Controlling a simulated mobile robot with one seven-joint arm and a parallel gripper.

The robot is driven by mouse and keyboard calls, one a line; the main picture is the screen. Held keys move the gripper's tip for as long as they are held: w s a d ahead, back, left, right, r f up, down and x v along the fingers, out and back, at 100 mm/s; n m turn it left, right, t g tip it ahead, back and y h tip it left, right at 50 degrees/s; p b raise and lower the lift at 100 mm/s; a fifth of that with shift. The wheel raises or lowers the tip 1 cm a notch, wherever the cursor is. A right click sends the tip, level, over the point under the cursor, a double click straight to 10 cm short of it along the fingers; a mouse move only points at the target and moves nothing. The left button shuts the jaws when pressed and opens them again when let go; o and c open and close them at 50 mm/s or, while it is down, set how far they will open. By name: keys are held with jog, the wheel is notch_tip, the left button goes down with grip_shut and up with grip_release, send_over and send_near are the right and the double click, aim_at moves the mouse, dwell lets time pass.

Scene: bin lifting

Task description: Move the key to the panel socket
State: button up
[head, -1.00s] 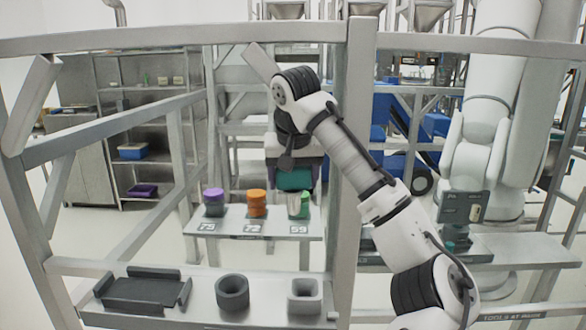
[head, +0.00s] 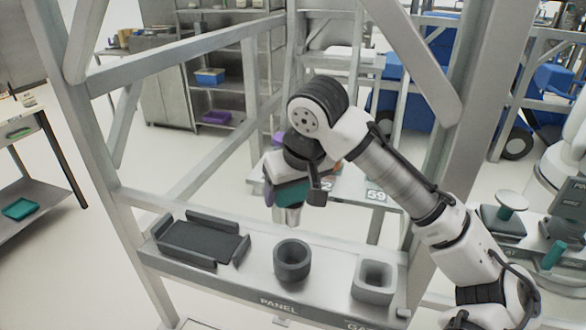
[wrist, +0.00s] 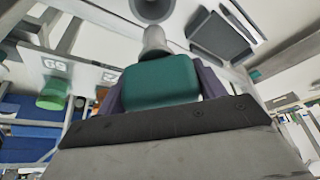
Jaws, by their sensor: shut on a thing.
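My gripper (head: 290,192) is shut on the key, a teal block (head: 291,188) with a pale grey shaft pointing down. The key's teal body also shows in the wrist view (wrist: 160,82), between the fingers, with its grey shaft toward the top of the picture. The panel (head: 275,303) is a grey shelf marked "PANEL". A dark round socket (head: 292,260) stands on it, in front of and below the key. In the wrist view the round socket (wrist: 152,8) lies beyond the shaft tip. The key appears above the panel and apart from it.
On the panel are a dark rectangular tray (head: 200,240) at left and a grey square socket (head: 374,278) at right. A label table (head: 350,186) stands behind. Frame posts rise at left (head: 90,160) and right (head: 455,150) of the arm.

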aim_at(290, 205)
jog(key=shift+s+a+f+b, duration=0.1)
jog(key=shift+s+f+b, duration=0.05)
jog(key=shift+f+b, duration=0.45)
notch_tip(290, 205, down, 5)
jog(key=b, duration=0.4)
jog(key=shift+f+b, duration=0.55)
jog(key=shift+f, duration=0.3)
jog(key=shift+f+b, duration=1.3)
jog(key=shift+f, duration=1.1)
dwell(0.6)
jog(key=o, duration=1.3)
jog(key=shift+r+p, duration=4.05)
jog(key=shift+r, duration=0.5)
